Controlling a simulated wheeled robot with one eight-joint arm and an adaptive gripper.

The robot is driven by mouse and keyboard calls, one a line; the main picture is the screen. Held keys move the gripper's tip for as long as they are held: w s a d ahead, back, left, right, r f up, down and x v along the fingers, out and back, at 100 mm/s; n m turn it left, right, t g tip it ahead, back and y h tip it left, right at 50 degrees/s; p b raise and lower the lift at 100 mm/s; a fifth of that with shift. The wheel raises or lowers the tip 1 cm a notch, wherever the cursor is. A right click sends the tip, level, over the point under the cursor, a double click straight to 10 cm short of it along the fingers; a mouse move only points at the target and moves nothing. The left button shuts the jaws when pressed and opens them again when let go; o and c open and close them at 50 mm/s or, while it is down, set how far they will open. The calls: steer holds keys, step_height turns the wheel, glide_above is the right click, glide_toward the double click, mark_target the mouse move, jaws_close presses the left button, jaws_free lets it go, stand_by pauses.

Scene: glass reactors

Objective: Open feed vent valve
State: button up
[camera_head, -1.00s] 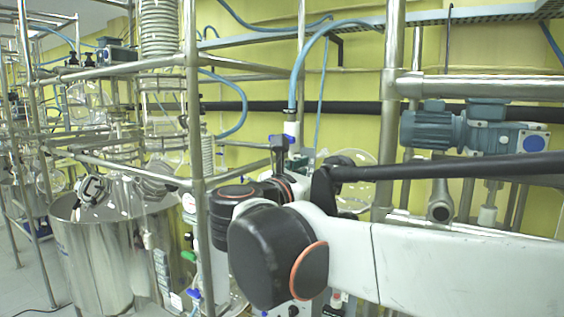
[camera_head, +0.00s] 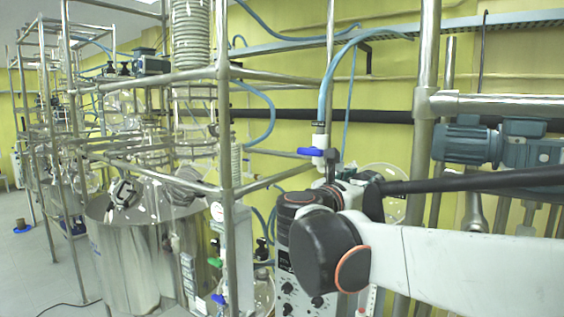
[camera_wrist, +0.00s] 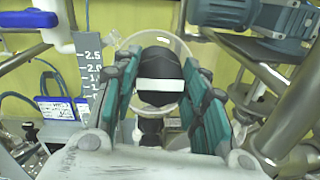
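A valve with a blue lever handle (camera_head: 310,152) sits below a white fitting on the pale blue hose in the head view. The lever looks roughly level. I cannot tell from the label whether it is the feed vent valve. My gripper (camera_wrist: 160,62) shows in the wrist view with its two green-padded fingers apart. A black rounded part with a white band (camera_wrist: 158,86) shows in the gap between them; I cannot tell if they touch it. In the head view my arm hides most of the gripper and what lies behind it.
Steel frame posts (camera_head: 226,190) stand left of my arm, near a large steel vessel (camera_head: 125,255). A blue-grey motor (camera_head: 465,145) is mounted at the right. In the wrist view a scale plate (camera_wrist: 92,75) and a round clear disc lie close to the fingers.

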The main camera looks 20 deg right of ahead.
steer(key=shift+c, duration=1.1)
